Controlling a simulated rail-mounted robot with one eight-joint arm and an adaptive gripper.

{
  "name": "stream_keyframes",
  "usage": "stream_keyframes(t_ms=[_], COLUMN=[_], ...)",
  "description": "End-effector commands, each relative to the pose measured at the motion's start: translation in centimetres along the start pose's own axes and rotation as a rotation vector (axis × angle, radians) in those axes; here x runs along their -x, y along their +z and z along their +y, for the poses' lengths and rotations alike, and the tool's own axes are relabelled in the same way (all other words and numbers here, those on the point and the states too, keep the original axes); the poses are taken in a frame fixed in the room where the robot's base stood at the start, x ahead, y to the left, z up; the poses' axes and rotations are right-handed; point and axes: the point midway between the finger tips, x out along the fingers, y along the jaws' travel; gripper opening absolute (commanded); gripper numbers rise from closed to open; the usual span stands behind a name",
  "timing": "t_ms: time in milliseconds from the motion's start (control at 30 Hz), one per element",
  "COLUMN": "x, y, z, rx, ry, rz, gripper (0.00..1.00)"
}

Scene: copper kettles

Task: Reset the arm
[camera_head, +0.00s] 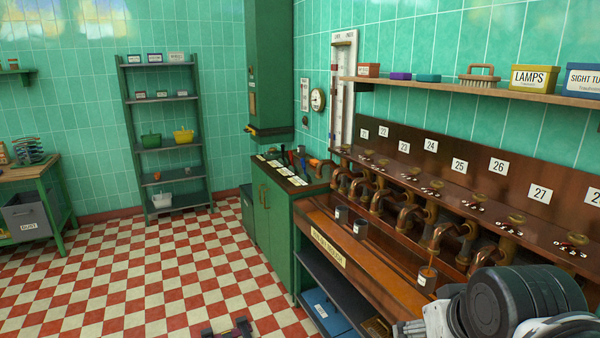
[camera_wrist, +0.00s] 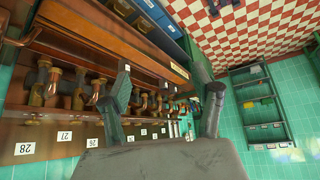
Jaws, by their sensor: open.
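My gripper (camera_wrist: 166,108) shows in the wrist view with its two fingers spread apart and nothing between them. In the head view my arm fills the lower right corner, and the fingertips are not clearly seen there. The wrist view looks along the wooden tap bench (camera_wrist: 85,40), rotated in the picture. The same bench (camera_head: 395,265) runs along the right wall in the head view, with a row of copper taps (camera_head: 410,215) above it.
Dark cups (camera_head: 360,229) stand on the bench, and another cup (camera_head: 427,281) is close to my arm. A green cabinet (camera_head: 275,225) adjoins the bench. A wall shelf (camera_head: 500,92) holds boxes. A rack (camera_head: 168,140) stands at the back. The checkered floor (camera_head: 130,280) is mostly clear.

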Motion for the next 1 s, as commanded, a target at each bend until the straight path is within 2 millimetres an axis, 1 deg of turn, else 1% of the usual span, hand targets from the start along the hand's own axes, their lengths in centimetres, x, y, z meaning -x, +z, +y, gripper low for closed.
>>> stream_keyframes(t_ms=[33, 100, 200, 1000], x=[-0.3, -0.6, -0.7, -0.7], y=[1.2, 2.2, 2.9, 2.9], z=[-0.2, -0.4, -0.5, -0.5], rx=[0.005, 0.008, 0.011, 0.011], ry=[-0.004, -0.006, -0.009, -0.009], rz=[0.003, 0.006, 0.008, 0.009], gripper=[0.61, 0.61, 0.61, 0.61])
